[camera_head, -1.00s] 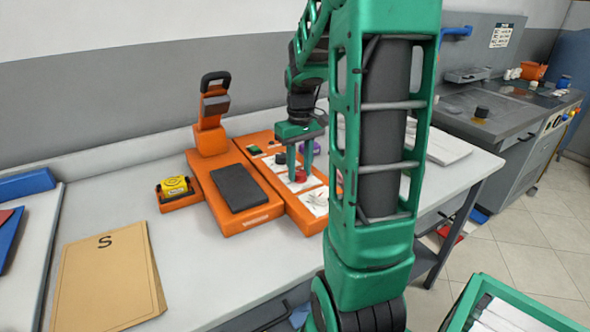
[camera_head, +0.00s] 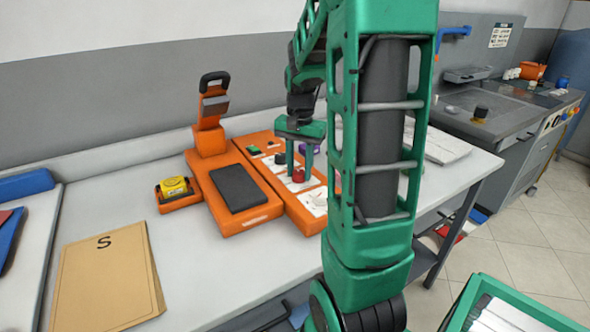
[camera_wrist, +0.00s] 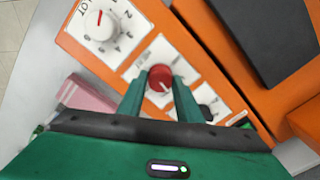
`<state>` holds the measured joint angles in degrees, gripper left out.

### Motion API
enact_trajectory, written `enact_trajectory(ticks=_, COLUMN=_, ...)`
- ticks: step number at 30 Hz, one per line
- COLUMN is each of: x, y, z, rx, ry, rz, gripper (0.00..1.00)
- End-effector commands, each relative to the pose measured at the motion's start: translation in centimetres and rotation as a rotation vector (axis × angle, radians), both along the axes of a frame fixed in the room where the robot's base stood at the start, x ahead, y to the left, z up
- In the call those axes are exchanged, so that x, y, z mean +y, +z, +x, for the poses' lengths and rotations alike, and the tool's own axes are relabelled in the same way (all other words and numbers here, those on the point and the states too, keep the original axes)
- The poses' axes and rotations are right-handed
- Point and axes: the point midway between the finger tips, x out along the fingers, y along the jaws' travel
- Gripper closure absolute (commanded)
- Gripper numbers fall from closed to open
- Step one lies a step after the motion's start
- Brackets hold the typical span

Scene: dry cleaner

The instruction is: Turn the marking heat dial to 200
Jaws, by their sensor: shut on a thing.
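The marking machine is orange, with a control panel (camera_head: 285,190) on its right part. A red dial (camera_wrist: 160,80) with a pale pointer line sits on a white plate in the wrist view, and it also shows in the head view (camera_head: 298,175). My gripper (camera_head: 299,176) points down at the panel, its two green fingers on either side of the red dial and shut on it. A white dial (camera_wrist: 100,25) with a red pointer and a numbered scale sits beside it. A black knob (camera_wrist: 207,97) is partly hidden by a finger. The red dial's scale is too small to read.
The machine has a black pad (camera_head: 240,188) and an upright orange arm with a black handle (camera_head: 214,80). A yellow roll (camera_head: 174,187) stands at its left. A brown paper bag (camera_head: 105,275) lies at the front left. The table (camera_head: 205,285) is clear in front.

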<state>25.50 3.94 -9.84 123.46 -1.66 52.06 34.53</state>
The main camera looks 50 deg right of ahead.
Motion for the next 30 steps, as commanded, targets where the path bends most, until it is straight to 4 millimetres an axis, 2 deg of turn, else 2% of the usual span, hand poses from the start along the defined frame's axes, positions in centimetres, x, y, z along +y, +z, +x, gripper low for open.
enact_trajectory(ticks=15, x=0.52, y=0.05, z=0.44, rx=-0.005, ry=-0.303, rz=0.004, gripper=0.91)
enact_trajectory(ticks=30, x=0.49, y=0.08, z=0.57, rx=-0.008, ry=-0.354, rz=0.002, gripper=0.91)
